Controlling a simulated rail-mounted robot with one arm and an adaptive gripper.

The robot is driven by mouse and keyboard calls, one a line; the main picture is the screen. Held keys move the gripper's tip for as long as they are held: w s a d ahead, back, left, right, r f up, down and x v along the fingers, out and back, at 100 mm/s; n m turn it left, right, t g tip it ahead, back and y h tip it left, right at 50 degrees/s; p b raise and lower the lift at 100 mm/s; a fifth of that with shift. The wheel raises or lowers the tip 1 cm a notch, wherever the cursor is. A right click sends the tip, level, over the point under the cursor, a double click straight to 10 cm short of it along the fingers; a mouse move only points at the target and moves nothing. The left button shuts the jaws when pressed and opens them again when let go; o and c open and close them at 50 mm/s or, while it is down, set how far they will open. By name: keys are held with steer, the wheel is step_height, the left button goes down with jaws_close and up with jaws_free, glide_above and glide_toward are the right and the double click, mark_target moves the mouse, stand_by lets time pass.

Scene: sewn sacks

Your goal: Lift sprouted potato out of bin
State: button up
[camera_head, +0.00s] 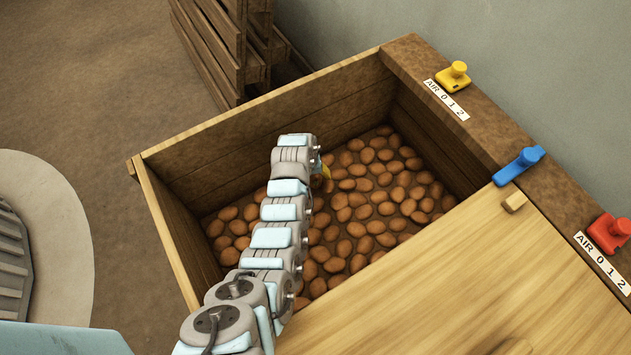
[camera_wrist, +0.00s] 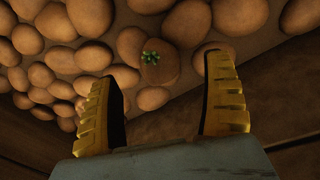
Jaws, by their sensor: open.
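The sprouted potato (camera_wrist: 161,66) is brown with a small green sprout and lies among the other potatoes in the wrist view. It sits ahead of my gripper (camera_wrist: 162,85), between the lines of its two yellow ridged fingers. The fingers are apart with nothing between them. In the head view my arm reaches down into the wooden bin (camera_head: 265,122), and only a bit of yellow finger shows at its end. I cannot make out the sprouted potato in the head view.
Several plain potatoes (camera_head: 350,215) cover the bin floor. A wooden lid (camera_head: 480,275) covers the bin's near right part. The bin's right beam carries a yellow knob (camera_head: 454,76), a blue lever (camera_head: 519,166) and a red knob (camera_head: 608,232). Wooden pallets (camera_head: 222,45) stand behind.

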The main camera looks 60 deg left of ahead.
mark_target(314, 178)
steer(key=shift+w+a+f+b, duration=0.15)
steer(key=shift+f+b, duration=0.55)
steer(key=shift+b, duration=0.05)
steer(key=shift+w+a+f+b, duration=0.2)
steer(key=shift+f+b, duration=0.45)
steer(key=shift+b, duration=0.15)
steer(key=shift+w+a+f+b, duration=0.15)
steer(key=shift+f+b, duration=0.55)
steer(key=shift+b, duration=0.05)
steer(key=shift+w+d+f+b, duration=0.1)
steer(key=shift+w+f+b, duration=0.05)
steer(key=shift+f+b, duration=0.3)
steer(key=c, duration=1.3)
